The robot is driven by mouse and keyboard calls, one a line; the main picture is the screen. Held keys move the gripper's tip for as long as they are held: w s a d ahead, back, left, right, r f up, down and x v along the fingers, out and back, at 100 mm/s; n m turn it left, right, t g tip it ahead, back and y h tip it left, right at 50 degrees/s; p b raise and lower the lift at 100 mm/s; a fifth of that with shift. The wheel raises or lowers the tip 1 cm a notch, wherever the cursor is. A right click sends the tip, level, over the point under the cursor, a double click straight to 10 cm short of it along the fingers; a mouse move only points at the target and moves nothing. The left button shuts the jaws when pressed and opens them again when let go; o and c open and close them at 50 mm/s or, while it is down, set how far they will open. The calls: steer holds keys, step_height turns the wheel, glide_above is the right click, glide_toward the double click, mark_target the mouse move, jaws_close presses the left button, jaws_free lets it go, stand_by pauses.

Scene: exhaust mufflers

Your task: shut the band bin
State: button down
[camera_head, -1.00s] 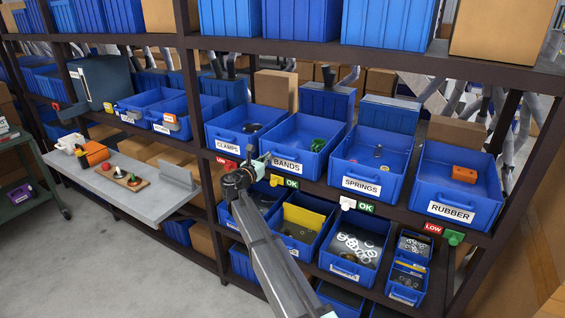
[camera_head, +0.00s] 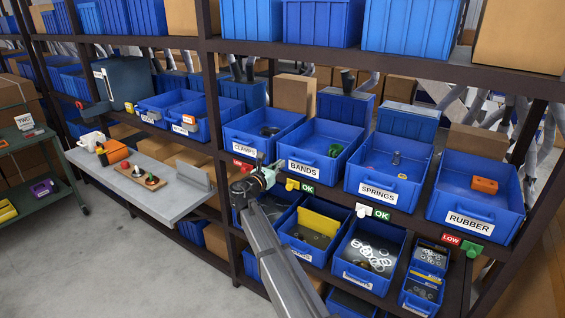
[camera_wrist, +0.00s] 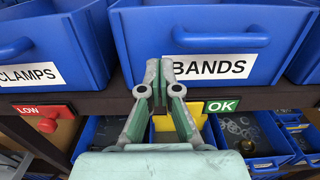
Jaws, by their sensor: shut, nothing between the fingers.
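The blue bin labelled BANDS (camera_head: 319,155) sits on the middle shelf between the CLAMPS and SPRINGS bins. Its open top shows a green item inside. Its front looks roughly level with its neighbours. In the wrist view its front (camera_wrist: 268,65) fills the upper middle, with a handle (camera_wrist: 222,40) above the white label. My gripper (camera_wrist: 162,84) is shut and empty, with its tips before the lower left of that front; I cannot tell whether they touch it. In the head view my gripper (camera_head: 272,166) is at the bin's lower left front corner.
The CLAMPS bin (camera_wrist: 85,45) is close on the left, the SPRINGS bin (camera_head: 380,176) on the right. A red LOW tag (camera_wrist: 45,113) and green OK tag (camera_wrist: 222,106) hang on the shelf edge. More bins stand below.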

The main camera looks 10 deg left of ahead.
steer(key=b+v, duration=0.3)
steer(key=v, duration=0.7)
steer(key=s+d+f+m+g+y, duration=0.1)
steer(key=s+d+f+m+g, duration=0.45)
steer(key=f, duration=0.75)
steer(key=s+d+f+m+g, duration=0.3)
steer(key=s+d+f+m, duration=0.5)
steer(key=f, duration=0.6)
steer(key=s+d+f+m+g+y, duration=0.1)
steer(key=s+d+f+m+g, duration=0.45)
steer(key=f, duration=0.75)
steer(key=s+d+f+m+g+y, duration=0.1)
steer(key=s+d+f+m+g, duration=0.15)
steer(key=s+d+f, duration=0.45)
steer(key=s+d+f+m+g, duration=0.1)
steer(key=s+d+f+m, duration=0.35)
steer(key=s, duration=0.45)
steer(key=s+d+f+m+g+y, duration=0.1)
steer(key=s+d+f+m+g, duration=0.1)
steer(key=s, duration=0.6)
steer(key=s+d+f+m+g+y, duration=0.1)
steer(key=s+d, duration=0.3)
steer(key=s, duration=0.4)
steer(key=s+d+f+m+g+y, duration=0.1)
steer(key=s+d+f+m+g, duration=0.1)
steer(key=s, duration=0.6)
steer(key=shift+d+f+m+g+y, duration=0.3)
steer(key=shift+d+f+g+y, duration=0.15)
steer(key=shift+d+f, duration=0.5)
